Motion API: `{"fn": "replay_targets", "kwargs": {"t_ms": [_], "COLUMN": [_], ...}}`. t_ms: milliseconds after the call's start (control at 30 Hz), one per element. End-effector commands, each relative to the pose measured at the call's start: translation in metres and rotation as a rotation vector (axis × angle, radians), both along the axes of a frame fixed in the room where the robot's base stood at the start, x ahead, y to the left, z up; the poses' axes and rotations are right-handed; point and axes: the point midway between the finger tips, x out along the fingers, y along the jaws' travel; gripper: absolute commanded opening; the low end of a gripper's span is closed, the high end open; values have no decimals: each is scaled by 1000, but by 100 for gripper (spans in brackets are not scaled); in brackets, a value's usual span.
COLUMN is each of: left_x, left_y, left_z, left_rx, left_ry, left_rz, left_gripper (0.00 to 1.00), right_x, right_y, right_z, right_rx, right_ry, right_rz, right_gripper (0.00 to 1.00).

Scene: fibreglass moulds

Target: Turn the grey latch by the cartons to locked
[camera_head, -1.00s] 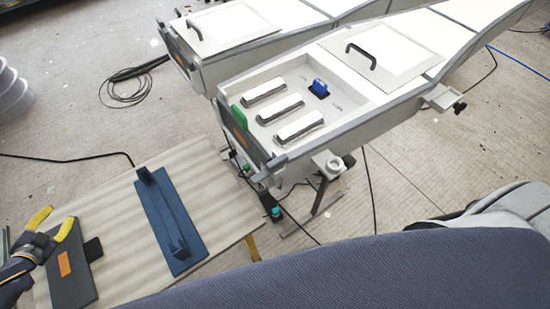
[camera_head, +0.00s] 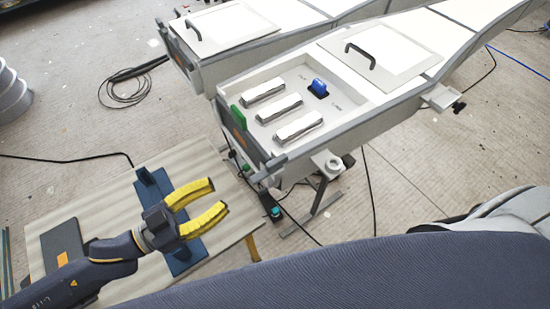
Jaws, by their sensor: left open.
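In the head view, a blue latch-like knob (camera_head: 319,88) stands upright in the open compartment of the nearer white machine, with small, unreadable lettering beside it. Several long silver blocks, perhaps the cartons, lie left of it, including a middle one (camera_head: 280,108). I see no clearly grey latch. My left gripper (camera_head: 219,196) has yellow fingers spread apart with nothing between them. It is over the wooden table, in front of the dark blue bracket, well below and left of the knob. My right gripper is not in view.
A dark blue bracket (camera_head: 155,185) and a dark panel with an orange label (camera_head: 62,244) lie on the wooden table (camera_head: 100,190). A lid with a black handle (camera_head: 361,55) adjoins the compartment. Its raised walls and a green tab (camera_head: 238,117) border the near-left side.

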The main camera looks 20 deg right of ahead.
Motion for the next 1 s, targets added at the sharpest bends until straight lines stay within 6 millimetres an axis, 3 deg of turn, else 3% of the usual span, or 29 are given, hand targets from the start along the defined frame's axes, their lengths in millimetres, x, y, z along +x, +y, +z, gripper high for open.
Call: {"fn": "replay_targets", "kwargs": {"t_ms": [167,1000], "left_x": [4,46], "left_y": [-16,-138], "left_z": [1,0], "left_rx": [-4,-1], "left_ry": [1,0], "left_rz": [-3,-2], "left_gripper": [38,38], "right_x": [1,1], "right_y": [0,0], "right_z": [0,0], "right_rx": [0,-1], "right_ry": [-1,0], "right_rz": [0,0], "right_gripper": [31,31]}}
